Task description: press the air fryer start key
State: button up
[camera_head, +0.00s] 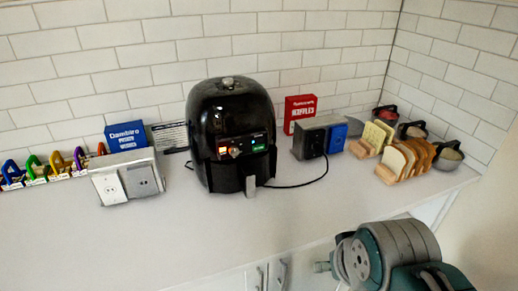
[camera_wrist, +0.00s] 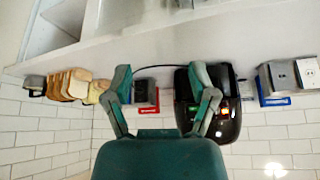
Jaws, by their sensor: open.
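The black air fryer (camera_head: 230,105) stands upright on the white counter against the tiled wall. Its front panel (camera_head: 243,147) has small lit red and green-blue patches; I cannot read which is the start key. In the wrist view, which is upside down, the air fryer (camera_wrist: 230,120) is right of centre, partly behind one finger. My gripper (camera_wrist: 161,70) is open, with its two green fingers apart and nothing between them. It appears well away from the fryer. My arm (camera_head: 390,255) shows at the lower right in the head view, away from the counter's back.
A socket box (camera_head: 126,178) and blue box (camera_head: 127,135) stand left of the fryer. A red box (camera_head: 300,110), dark socket box (camera_head: 310,142), bread rack (camera_head: 406,160) and several bowls are right. A black cable (camera_head: 300,185) crosses the counter. The counter front (camera_head: 200,235) is clear.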

grip_shut()
dwell(1.1)
